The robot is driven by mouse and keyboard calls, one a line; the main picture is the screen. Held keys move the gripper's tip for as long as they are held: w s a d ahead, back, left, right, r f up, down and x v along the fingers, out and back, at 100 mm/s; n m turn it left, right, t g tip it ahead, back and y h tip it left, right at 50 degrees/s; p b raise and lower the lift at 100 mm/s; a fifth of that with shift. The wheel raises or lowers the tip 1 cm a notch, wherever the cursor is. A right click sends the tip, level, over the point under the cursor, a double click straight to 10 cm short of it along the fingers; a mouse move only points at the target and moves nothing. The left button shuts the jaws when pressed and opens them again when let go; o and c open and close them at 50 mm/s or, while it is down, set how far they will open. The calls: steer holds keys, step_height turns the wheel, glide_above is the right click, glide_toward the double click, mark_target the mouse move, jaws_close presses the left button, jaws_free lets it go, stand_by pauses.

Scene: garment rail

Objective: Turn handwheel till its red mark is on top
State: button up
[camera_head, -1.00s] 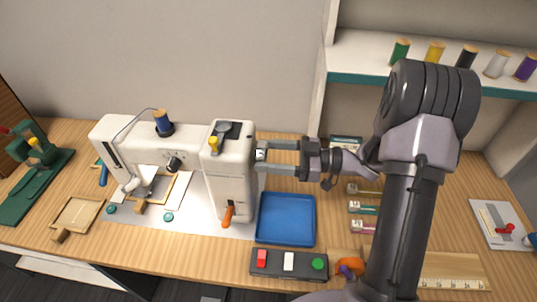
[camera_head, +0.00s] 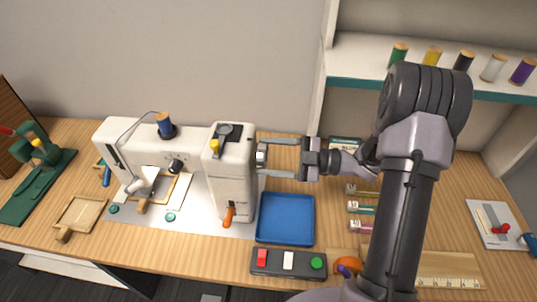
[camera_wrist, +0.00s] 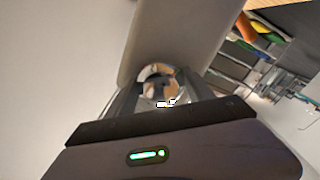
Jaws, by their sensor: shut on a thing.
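The white sewing machine (camera_head: 230,175) stands on the wooden table at the left of centre. Its handwheel (camera_head: 262,155) is a small light part on the machine's right end, mostly hidden from the head camera. My gripper (camera_head: 263,157) reaches in from the right, level, with one finger on each side of the handwheel, and is shut on it. In the wrist view the handwheel (camera_wrist: 160,82) shows as a round, shiny rim between the two fingers, against the machine's end. I cannot make out its red mark in either view.
A blue tray (camera_head: 286,218) lies just below and right of the machine. A dark box with red, white and green buttons (camera_head: 288,262) is at the front edge. A shelf with thread spools (camera_head: 430,56) is at the upper right. Small packets lie behind my arm.

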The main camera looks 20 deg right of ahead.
steer(key=n+b, duration=0.2)
steer(key=n, duration=0.5)
steer(key=n+b, duration=0.2)
steer(key=n, duration=0.6)
steer(key=n+b, duration=0.3)
steer(key=n, duration=0.4)
steer(key=shift+r+n, duration=0.3)
steer(key=shift+n, duration=0.4)
steer(key=o, duration=1.4)
steer(key=shift+c, duration=0.2)
